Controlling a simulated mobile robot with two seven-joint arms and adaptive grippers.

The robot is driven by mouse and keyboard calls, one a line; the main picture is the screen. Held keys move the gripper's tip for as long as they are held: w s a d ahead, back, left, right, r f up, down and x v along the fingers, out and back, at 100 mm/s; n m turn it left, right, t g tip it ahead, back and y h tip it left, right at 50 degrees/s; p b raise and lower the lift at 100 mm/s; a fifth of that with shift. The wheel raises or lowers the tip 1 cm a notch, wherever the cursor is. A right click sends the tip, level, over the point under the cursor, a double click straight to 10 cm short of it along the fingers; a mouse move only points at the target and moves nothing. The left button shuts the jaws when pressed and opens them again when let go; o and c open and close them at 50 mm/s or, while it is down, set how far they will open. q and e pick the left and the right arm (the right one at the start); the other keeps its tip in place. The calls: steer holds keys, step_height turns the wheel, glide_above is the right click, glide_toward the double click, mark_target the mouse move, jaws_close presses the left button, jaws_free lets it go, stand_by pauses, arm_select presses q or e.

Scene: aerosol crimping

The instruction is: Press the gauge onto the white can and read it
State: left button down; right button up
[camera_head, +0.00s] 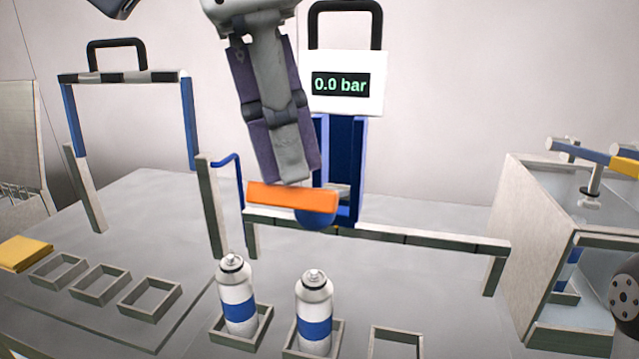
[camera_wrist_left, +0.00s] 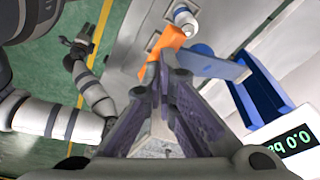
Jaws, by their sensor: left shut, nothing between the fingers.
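Two white cans with blue bands stand upright in square holders near the front, the left one (camera_head: 238,300) and the right one (camera_head: 314,315). The gauge's white display (camera_head: 341,84) reads 0.0 bar, on a blue stand (camera_head: 345,150) behind. An orange bar (camera_head: 290,196) lies across the stand's front, with a blue round part (camera_head: 316,219) under its right end. My left gripper (camera_head: 287,180) points down, shut and empty, its tips at the orange bar; I cannot tell if they touch. In the left wrist view, the right gripper (camera_wrist_left: 80,45) is small, its jaws unclear.
A low grey rail (camera_head: 420,239) runs right from the stand. Empty square holders (camera_head: 100,284) and a yellow block (camera_head: 25,253) lie at left. A blue and grey frame (camera_head: 128,77) stands behind them. An open-fronted box (camera_head: 535,240) stands at right.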

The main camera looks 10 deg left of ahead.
arm_select(q)
step_height(320, 180, down, 9)
steer(key=s, duration=0.2)
stand_by(1.6)
stand_by(0.5)
steer(key=r, duration=0.4)
steer(key=w+r, duration=0.1)
steer(key=r, duration=0.4)
steer(key=w+r, duration=0.1)
steer(key=r, duration=0.4)
steer(key=shift+r, duration=0.1)
